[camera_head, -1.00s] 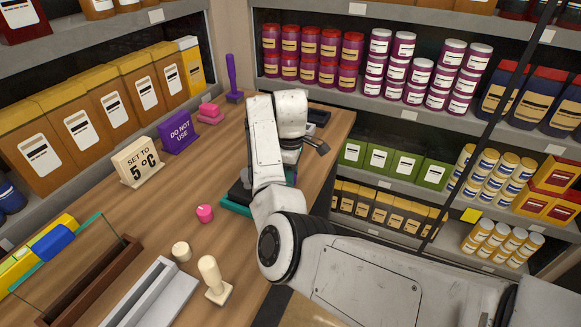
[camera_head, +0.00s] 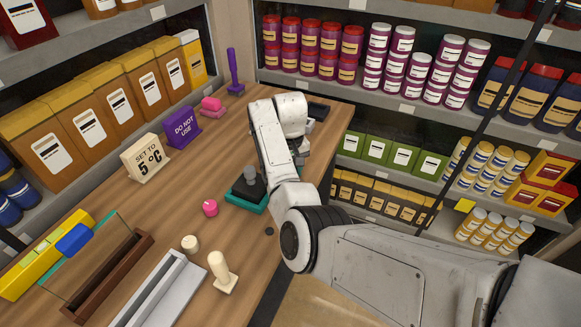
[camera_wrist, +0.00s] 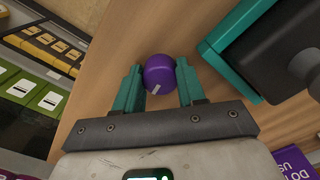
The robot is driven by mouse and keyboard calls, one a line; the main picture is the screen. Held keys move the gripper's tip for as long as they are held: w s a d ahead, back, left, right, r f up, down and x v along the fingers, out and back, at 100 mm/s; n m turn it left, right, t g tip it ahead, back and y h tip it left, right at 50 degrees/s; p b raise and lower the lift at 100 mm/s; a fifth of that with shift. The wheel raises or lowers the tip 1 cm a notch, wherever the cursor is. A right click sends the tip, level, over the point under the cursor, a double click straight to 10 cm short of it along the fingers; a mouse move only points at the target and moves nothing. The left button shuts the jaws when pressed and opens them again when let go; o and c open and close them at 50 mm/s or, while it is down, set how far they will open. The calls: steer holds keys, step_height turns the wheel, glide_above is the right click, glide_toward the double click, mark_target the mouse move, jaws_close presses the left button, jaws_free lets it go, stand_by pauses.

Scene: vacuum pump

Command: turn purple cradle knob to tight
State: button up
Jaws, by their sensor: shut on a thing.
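The purple knob (camera_wrist: 159,73) shows in the wrist view as a round ball with a short white mark near its lower edge. My gripper (camera_wrist: 160,82) has its two teal fingers on either side of it, shut on it. In the head view my arm hides the gripper and the purple knob. A teal-based device with a dark top (camera_wrist: 228,42) stands to the right of the knob in the wrist view, apart from the fingers. It also shows in the head view (camera_head: 248,188), partly behind my arm. No tight marking is readable.
A pink knob (camera_head: 210,208), a cream knob (camera_head: 190,242) and a cream handle (camera_head: 220,270) stand on the wooden counter. A white 5 °C sign (camera_head: 146,158) and a purple "DO NOT USE" sign (camera_head: 183,127) stand at left. Stocked shelves border the counter.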

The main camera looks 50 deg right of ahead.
steer(key=shift+m, duration=0.9)
steer(key=o, duration=1.1)
steer(key=shift+c, duration=0.2)
step_height(320, 180, up, 11)
steer(key=b, duration=0.1)
steer(key=shift+f, duration=0.1)
